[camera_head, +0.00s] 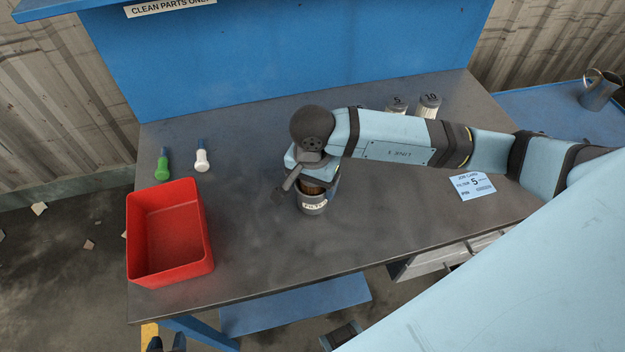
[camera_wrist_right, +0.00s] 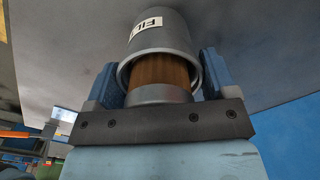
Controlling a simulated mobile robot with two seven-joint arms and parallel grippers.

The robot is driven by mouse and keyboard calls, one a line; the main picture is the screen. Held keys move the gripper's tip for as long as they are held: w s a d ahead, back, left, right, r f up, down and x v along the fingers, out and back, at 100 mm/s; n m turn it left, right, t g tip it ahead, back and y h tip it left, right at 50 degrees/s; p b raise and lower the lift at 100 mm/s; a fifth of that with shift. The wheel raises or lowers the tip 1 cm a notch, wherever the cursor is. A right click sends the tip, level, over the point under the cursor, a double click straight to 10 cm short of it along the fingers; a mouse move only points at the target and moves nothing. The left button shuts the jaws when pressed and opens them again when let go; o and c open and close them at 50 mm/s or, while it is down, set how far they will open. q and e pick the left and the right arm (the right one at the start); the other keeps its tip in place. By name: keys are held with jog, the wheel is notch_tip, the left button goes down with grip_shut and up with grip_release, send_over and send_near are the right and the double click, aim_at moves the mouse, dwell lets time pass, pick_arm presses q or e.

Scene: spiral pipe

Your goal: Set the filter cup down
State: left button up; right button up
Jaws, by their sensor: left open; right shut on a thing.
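The filter cup (camera_head: 313,204) is a grey cylinder with a white label, upright at the middle of the grey workbench (camera_head: 260,240). My right gripper (camera_head: 305,180) comes down on it from above. In the right wrist view the cup (camera_wrist_right: 160,38) shows a brown filter element (camera_wrist_right: 160,72) inside its open rim, with a grey ring nearer me. The blue fingers of my right gripper (camera_wrist_right: 157,88) are shut around it. I cannot tell whether the cup's base touches the bench. My left gripper (camera_head: 166,344) is open at the bottom edge, off the bench front.
A red bin (camera_head: 170,235) stands at the bench's left. Green (camera_head: 162,165) and white (camera_head: 202,156) bottle-like items are behind it. Two labelled jars (camera_head: 428,106) stand behind my right arm. A job card (camera_head: 472,186) lies at right.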

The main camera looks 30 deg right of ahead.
jog(key=shift+f+b, duration=0.2)
jog(key=shift+b, duration=0.1)
jog(key=o, duration=1)
jog(key=shift+r, duration=0.1)
jog(key=shift+r+p, duration=0.25)
jog(key=shift+p, duration=0.15)
jog(key=shift+r, duration=0.3)
notch_tip(320, 180, up, 11)
jog(key=shift+r+b, duration=0.1)
jog(key=shift+b, duration=0.8)
